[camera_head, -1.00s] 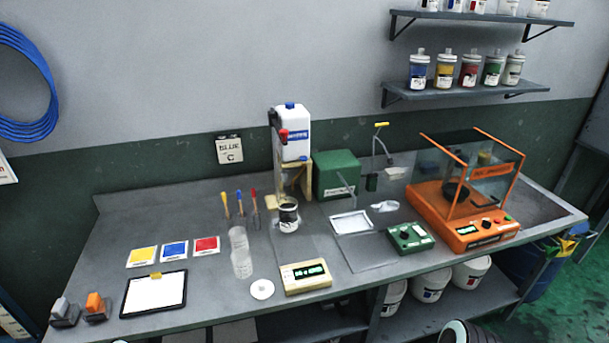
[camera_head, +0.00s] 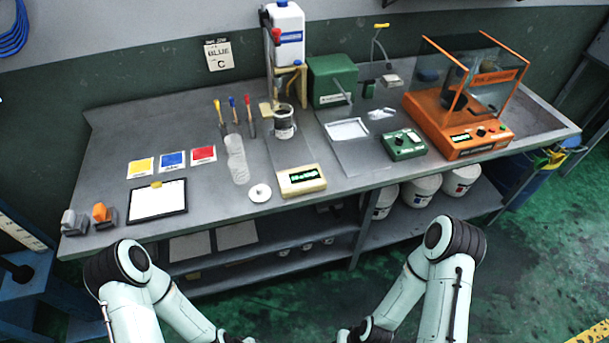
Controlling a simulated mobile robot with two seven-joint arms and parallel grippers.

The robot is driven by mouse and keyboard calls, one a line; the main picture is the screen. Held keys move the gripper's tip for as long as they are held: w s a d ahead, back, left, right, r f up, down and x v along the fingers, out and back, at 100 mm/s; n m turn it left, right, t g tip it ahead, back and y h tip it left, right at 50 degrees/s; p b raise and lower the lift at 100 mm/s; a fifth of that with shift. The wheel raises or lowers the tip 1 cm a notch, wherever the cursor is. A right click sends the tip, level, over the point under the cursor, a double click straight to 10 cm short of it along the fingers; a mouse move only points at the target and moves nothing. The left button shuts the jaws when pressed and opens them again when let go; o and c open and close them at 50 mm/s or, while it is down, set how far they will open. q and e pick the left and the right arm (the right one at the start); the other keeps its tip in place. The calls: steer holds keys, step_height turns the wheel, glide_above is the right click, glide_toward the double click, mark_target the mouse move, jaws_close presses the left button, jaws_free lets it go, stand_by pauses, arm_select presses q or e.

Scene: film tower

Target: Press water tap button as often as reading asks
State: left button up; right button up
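A cream box with a lit green display (camera_head: 302,180) sits at the bench's front edge; its reading is too small to make out. Behind it, a white jug with a blue cap (camera_head: 286,35) stands on a wooden stand, with a red knob at its left. An open white can with a dark band (camera_head: 283,124) is below the jug. A thin bent pipe with a yellow top (camera_head: 380,27) rises at the back, right of the green machine (camera_head: 331,82). I cannot tell which part is the water tap button. Both my arms show at the bottom, but neither gripper is visible.
A green control box (camera_head: 404,145) and an orange glass-walled machine (camera_head: 460,115) stand to the right. The bench's back left is clear.

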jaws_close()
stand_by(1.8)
